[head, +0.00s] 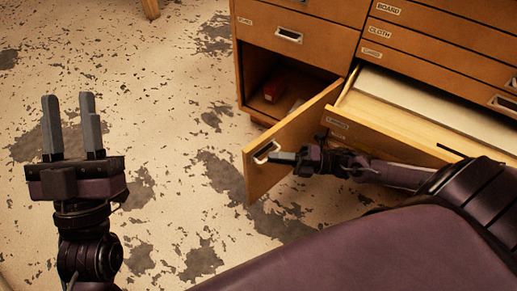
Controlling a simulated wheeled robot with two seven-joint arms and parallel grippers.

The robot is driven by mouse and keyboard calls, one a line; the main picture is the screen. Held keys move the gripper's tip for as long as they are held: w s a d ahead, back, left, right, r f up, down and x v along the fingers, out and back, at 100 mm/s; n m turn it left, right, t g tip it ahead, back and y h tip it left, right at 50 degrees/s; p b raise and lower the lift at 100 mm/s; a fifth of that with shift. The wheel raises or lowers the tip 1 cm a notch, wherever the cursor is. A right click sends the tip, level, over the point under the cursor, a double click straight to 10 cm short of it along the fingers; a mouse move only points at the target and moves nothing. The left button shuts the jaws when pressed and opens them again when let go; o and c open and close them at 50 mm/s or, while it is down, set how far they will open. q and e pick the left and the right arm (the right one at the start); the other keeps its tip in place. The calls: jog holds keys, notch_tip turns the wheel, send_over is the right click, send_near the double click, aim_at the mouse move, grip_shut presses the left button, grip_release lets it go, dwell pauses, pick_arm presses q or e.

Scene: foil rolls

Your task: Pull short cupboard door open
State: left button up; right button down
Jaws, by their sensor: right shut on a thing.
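The short cupboard door (256,177) in the head view is swung part-way out from the wooden cabinet, hinged on its right side. It exposes a dark compartment (283,75) behind it. My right gripper (278,157) is shut on the door's metal handle (265,152), near the door's free left edge. Its fingertips partly cover the handle. My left gripper (72,127) is raised at the left, over the floor, with its two grey fingers apart and nothing between them.
An open drawer (420,120) juts out right of the door, close to my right arm. Closed labelled drawers (440,55) are above. The worn floor (160,90) left of the cabinet is clear.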

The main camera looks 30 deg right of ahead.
pick_arm(q)
jog(key=shift+s+a, duration=0.25)
jog(key=shift+a, duration=0.2)
pick_arm(e)
jog(key=shift+s+d+g, duration=0.2)
jog(key=shift+s+g, duration=0.1)
jog(key=shift+s, duration=0.2)
pick_arm(q)
jog(key=shift+r, duration=0.1)
pick_arm(e)
jog(key=c, duration=1.5)
grip_release()
jog(key=shift+c, duration=0.2)
